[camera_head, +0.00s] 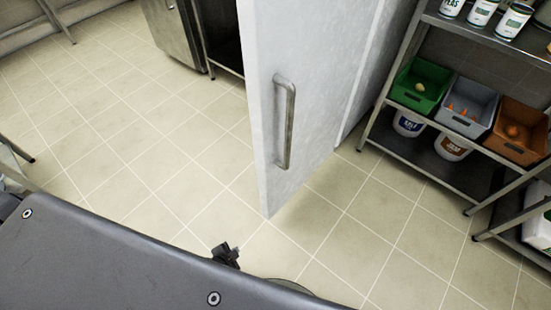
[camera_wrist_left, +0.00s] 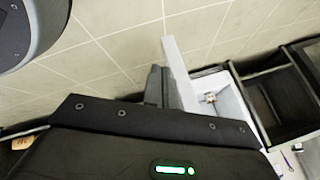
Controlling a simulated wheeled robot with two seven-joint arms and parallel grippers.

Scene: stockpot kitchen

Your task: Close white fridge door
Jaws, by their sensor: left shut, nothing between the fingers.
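The white fridge door (camera_head: 310,85) stands upright in the middle of the head view and swings out over the tiled floor. Its metal bar handle (camera_head: 285,122) is on the face toward me. My left gripper (camera_head: 228,253) shows small at the bottom of the head view, below and left of the door's lower corner, and looks apart from it. It is shut and empty. In the left wrist view its dark fingers (camera_wrist_left: 157,84) show beside a narrow white panel (camera_wrist_left: 178,70), probably the door's edge. My own arm hides much of both views. My right gripper is not in view.
A metal shelf rack (camera_head: 440,170) stands right of the door, with green (camera_head: 420,84), grey (camera_head: 466,105) and orange (camera_head: 518,130) bins. A steel cabinet (camera_head: 175,35) stands at the back left. Tiled floor (camera_head: 130,130) left of the door is clear.

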